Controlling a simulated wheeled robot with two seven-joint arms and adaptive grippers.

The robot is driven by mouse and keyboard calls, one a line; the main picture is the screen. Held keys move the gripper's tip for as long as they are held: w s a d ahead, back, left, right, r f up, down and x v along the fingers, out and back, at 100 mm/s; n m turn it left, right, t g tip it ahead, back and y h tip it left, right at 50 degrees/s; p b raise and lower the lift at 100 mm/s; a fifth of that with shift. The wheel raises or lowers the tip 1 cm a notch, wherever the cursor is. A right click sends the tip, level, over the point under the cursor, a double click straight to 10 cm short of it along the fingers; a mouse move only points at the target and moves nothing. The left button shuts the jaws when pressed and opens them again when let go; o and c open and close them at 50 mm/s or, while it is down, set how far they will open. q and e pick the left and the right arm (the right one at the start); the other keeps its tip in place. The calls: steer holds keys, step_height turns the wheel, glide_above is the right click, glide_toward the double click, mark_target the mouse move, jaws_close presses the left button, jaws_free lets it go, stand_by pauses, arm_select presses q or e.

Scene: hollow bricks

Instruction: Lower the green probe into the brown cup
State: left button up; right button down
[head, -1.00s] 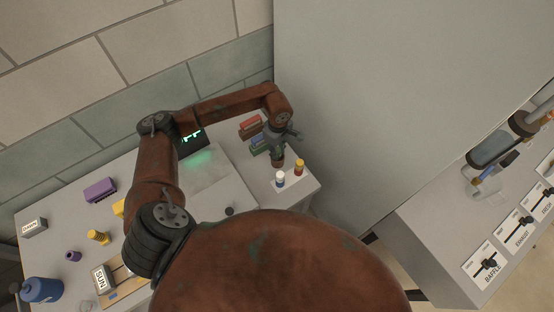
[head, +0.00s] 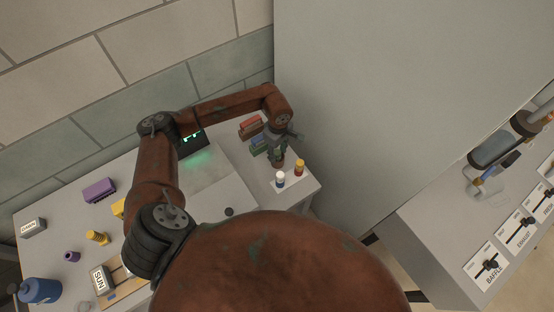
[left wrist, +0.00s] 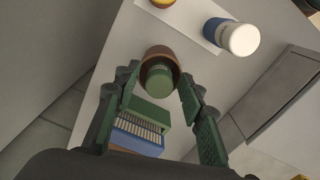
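The green probe (left wrist: 160,80) is between my left fingers in the left wrist view, its round end facing the camera. It appears to stand in the brown cup (left wrist: 146,62), whose rim shows around it; how deep it sits I cannot tell. In the head view the green probe (head: 278,152) shows just above the brown cup (head: 277,164), below my left gripper (head: 281,143). In the left wrist view my left gripper (left wrist: 158,88) is open, its fingers spread to both sides of the probe. My right gripper is not in view.
A blue-and-white cylinder (head: 280,179) and a yellow-and-brown one (head: 299,168) stand close to the cup. Coloured blocks, including a red one (head: 250,126), lie behind it. The table's right edge is near. A lit screen (head: 192,138) stands to the left.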

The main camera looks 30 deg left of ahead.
arm_select(q)
steer(key=shift+o, duration=0.4)
steer(key=shift+r, duration=0.1)
step_height(320, 180, up, 12)
stand_by(0.3)
